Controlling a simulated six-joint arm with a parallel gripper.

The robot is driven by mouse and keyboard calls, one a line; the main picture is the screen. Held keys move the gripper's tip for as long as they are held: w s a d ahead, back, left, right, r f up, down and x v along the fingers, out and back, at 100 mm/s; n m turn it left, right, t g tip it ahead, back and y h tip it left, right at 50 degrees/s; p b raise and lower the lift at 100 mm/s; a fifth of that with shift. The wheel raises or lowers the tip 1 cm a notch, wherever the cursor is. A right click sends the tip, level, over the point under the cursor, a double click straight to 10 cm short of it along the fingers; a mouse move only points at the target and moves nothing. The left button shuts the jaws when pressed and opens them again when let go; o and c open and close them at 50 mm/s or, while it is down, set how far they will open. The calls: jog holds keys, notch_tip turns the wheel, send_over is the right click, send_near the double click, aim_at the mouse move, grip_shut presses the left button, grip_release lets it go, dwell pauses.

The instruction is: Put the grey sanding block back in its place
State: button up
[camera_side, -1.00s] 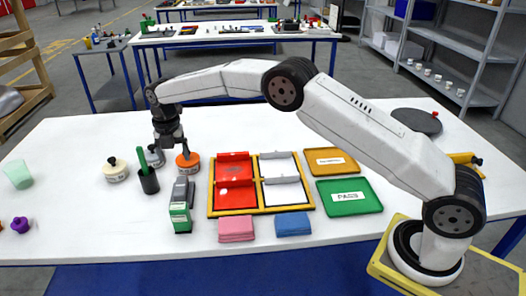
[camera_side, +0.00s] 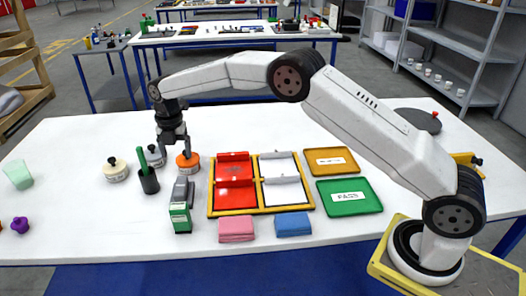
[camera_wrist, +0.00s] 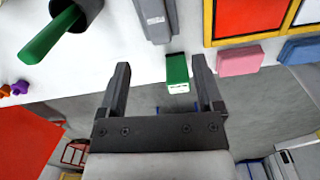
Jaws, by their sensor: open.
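A grey block (camera_side: 183,188), which I take as the sanding block, lies on the white table just behind a green block (camera_side: 181,217). My gripper (camera_side: 175,148) is open and empty, above the table behind the grey block, near the orange-lidded tin (camera_side: 187,160). In the wrist view its two fingers (camera_wrist: 160,64) are spread wide with nothing held between them.
A yellow-framed tray (camera_side: 211,205) with red and white panels lies right of the grey block. Pink (camera_side: 236,229) and blue (camera_side: 293,224) blocks lie before it. A dark cup (camera_side: 149,182) with a green handle and several tins stand left. Orange and green trays (camera_side: 348,197) lie right.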

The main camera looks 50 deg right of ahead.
jog(key=s+d+m, duration=0.3)
jog(key=s+m, duration=0.5)
jog(key=s, duration=0.3)
jog(key=s+d+m+t, duration=0.1)
jog(key=s+d+m, duration=0.1)
jog(key=s+m, duration=0.7)
jog(key=s+d+m+t, duration=0.1)
jog(key=s+d+m, duration=0.2)
jog(key=s+m, duration=0.5)
jog(key=s, duration=0.5)
jog(key=shift+d+m, duration=0.35)
jog(key=shift+m, duration=0.05)
